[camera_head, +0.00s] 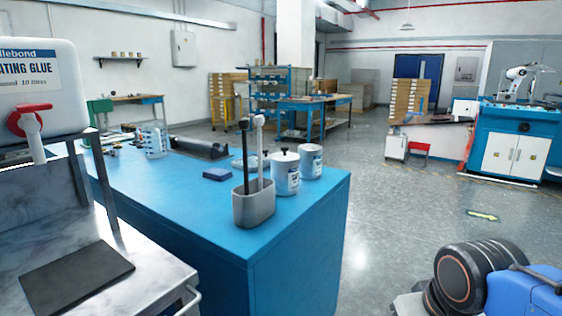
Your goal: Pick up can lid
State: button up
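A white can (286,178) stands near the right end of the blue table. Its lid (285,156) has a black knob and sits on top of the can. A second white can (311,162) stands right behind it, with no knob showing on its top. A small pale flat thing (239,163) lies left of the cans, partly hidden by the tool handles; I cannot tell if it is a lid. I do not see my gripper.
A grey holder (254,206) with two upright tools stands in front of the cans. The blue table (190,215) is clear at front left. A glue container (45,95) stands at left. Open floor (390,215) lies right of the table.

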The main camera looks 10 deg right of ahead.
aim_at(266, 157)
jog(key=l+u, duration=0.1)
jog(key=u, duration=0.3)
jog(key=i+l+u, duration=0.1)
jog(key=u, duration=0.3)
jog(key=l+u, duration=0.1)
jog(key=u, duration=0.25)
jog(key=l+u, duration=0.35)
jog(key=l, duration=0.4)
jog(key=l+u, duration=0.3)
jog(key=l, duration=0.4)
jog(key=k+l+u, duration=0.15)
jog(key=l+u, duration=0.2)
jog(key=l, duration=0.4)
